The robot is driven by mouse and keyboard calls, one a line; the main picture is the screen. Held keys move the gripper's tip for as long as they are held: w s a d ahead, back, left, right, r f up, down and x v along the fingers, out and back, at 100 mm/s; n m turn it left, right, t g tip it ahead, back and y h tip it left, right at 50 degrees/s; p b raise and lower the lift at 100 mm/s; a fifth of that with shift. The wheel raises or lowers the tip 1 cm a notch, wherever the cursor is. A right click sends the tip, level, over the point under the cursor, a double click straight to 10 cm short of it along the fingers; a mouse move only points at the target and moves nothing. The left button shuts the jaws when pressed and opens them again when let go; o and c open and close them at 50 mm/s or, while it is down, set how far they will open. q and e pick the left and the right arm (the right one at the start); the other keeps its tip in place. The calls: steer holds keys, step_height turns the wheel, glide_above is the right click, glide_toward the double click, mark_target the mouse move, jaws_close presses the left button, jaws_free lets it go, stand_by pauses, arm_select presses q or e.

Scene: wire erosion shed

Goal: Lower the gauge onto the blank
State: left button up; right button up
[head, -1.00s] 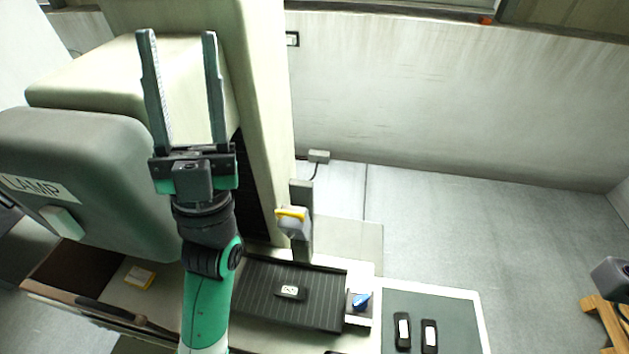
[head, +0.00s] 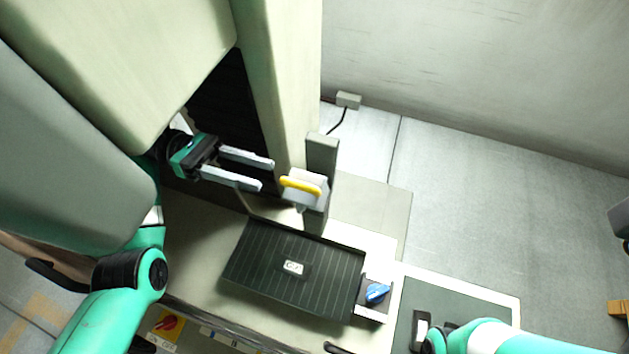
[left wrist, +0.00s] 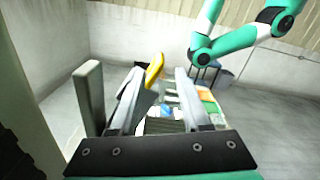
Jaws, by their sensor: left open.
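The gauge is a pale grey block (head: 308,197) with a yellow grip (head: 300,186), on the upright grey post (head: 321,155). My left gripper (head: 266,175) is open and empty, its fingers pointing right, with the tips just short of the gauge. In the left wrist view the yellow grip (left wrist: 154,70) shows between the two fingers; whether they touch it I cannot tell. The blank appears to be the small piece with a pale label (head: 293,267) on the black ribbed plate (head: 330,290). My right arm shows at the bottom right, but its gripper does not.
A large pale machine column (head: 275,60) stands close behind the left gripper. A blue knob (head: 377,292) sits at the plate's right corner. A dark mat (head: 480,313) with a dark, white-labelled item (head: 421,328) lies further right. The space above the plate is clear.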

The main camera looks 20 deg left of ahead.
mark_target(309, 187)
arm_select(q)
steer(key=d+p, duration=0.1)
steer(key=d, duration=0.4)
steer(key=d+p, duration=0.1)
steer(key=d, duration=0.4)
steer(key=shift+s+r+p, duration=0.15)
steer(key=shift+s+p, duration=0.05)
steer(key=shift+p, duration=0.15)
steer(key=shift+d, duration=0.65)
steer(key=shift+c, duration=0.3)
jaws_close()
